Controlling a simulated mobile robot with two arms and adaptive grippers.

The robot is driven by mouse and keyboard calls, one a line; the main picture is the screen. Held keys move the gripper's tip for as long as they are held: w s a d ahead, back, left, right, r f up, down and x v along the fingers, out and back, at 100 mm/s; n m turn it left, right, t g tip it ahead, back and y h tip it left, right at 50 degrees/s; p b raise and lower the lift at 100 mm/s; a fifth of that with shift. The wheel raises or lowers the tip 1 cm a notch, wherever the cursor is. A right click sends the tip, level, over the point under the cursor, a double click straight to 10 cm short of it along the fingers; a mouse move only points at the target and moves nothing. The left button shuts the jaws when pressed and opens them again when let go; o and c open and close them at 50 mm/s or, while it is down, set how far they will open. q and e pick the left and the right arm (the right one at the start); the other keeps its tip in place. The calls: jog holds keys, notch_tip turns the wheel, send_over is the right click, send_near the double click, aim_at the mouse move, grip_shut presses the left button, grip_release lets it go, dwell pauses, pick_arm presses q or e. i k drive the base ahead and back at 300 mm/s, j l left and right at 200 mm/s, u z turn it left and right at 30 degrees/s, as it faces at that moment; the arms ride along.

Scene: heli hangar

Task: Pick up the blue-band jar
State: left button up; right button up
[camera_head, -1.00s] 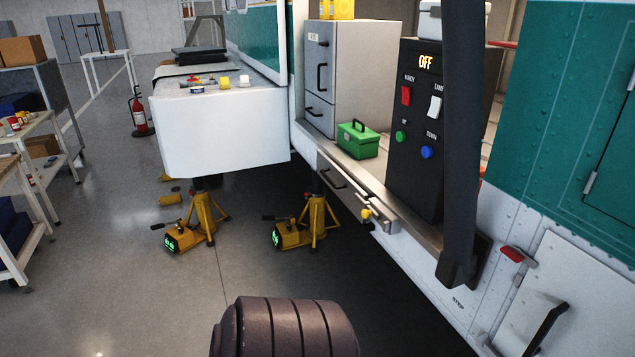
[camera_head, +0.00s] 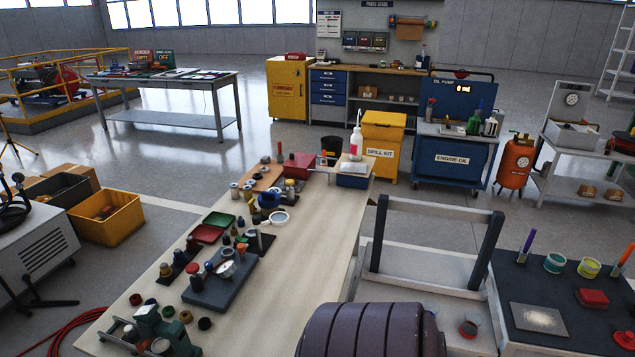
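A small jar with a teal-blue band (camera_head: 554,263) stands on the dark-topped table (camera_head: 520,282) at the right in the head view. It looks upright. A similar jar with a yellow-green band (camera_head: 589,267) stands close to its right. I cannot tell for sure that the teal-blue one is the blue-band jar. Neither of my grippers is in view.
The dark table also holds a purple marker (camera_head: 527,244), a red box (camera_head: 592,298) and a pale square plate (camera_head: 539,319). A long workbench (camera_head: 310,260) bears many small parts. A grey frame (camera_head: 436,212) stands between them. Open floor lies behind.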

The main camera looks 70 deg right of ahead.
aim_at(431, 307)
jog(key=k+l+z, duration=0.1)
jog(key=z, duration=0.35)
jog(key=k+l+z, duration=0.1)
jog(key=z, duration=0.35)
jog(key=l+z, duration=0.3)
jog(key=z, duration=0.15)
jog(key=k+l+z, duration=0.1)
jog(key=z, duration=0.3)
jog(key=l, duration=0.1)
